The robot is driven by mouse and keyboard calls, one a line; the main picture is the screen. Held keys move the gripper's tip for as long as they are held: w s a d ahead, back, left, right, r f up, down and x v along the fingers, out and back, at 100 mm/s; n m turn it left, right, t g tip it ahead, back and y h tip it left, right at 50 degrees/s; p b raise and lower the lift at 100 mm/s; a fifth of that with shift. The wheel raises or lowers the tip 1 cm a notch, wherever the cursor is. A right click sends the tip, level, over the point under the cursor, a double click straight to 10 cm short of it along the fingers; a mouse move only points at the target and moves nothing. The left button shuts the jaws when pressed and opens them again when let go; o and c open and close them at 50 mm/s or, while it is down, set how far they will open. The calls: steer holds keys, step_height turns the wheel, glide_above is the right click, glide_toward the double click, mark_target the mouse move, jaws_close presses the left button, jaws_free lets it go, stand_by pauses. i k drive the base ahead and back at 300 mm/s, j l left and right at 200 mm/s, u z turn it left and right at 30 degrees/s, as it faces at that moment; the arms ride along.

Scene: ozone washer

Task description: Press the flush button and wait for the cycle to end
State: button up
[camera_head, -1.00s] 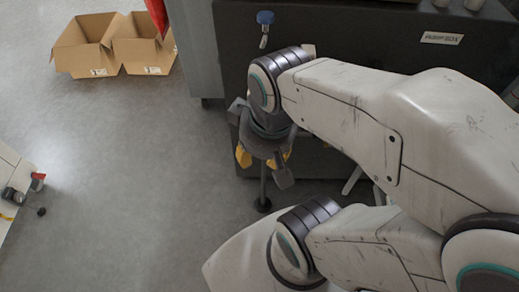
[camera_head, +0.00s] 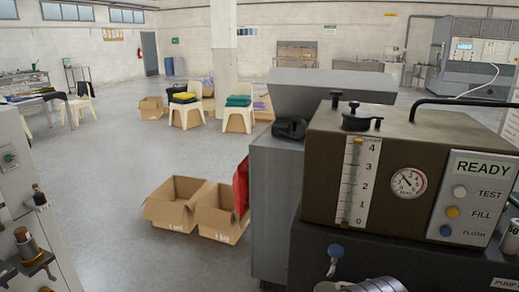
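The machine (camera_head: 395,150) stands at the right, a brown box on a dark base. Its pale control panel (camera_head: 470,200) has a display (camera_head: 482,169) reading READY. Below it are three round buttons: a white one (camera_head: 459,192) beside TEST, a yellow one (camera_head: 452,211) beside FILL, and a blue-grey flush button (camera_head: 445,230) beside FLUSH. Nothing covers the flush button. Only a ribbed part of my arm (camera_head: 375,286) shows at the bottom edge, below and left of the panel. My gripper is out of view.
A round gauge (camera_head: 408,182) and a level scale (camera_head: 355,185) are on the machine's front. A blue-knobbed valve (camera_head: 335,252) sticks out below. A grey cabinet (camera_head: 275,190) adjoins at left. Open cardboard boxes (camera_head: 180,196) stand on the floor, with clear floor (camera_head: 110,180) around.

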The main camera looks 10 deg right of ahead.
mark_target(445, 231)
steer(key=z, duration=1.65)
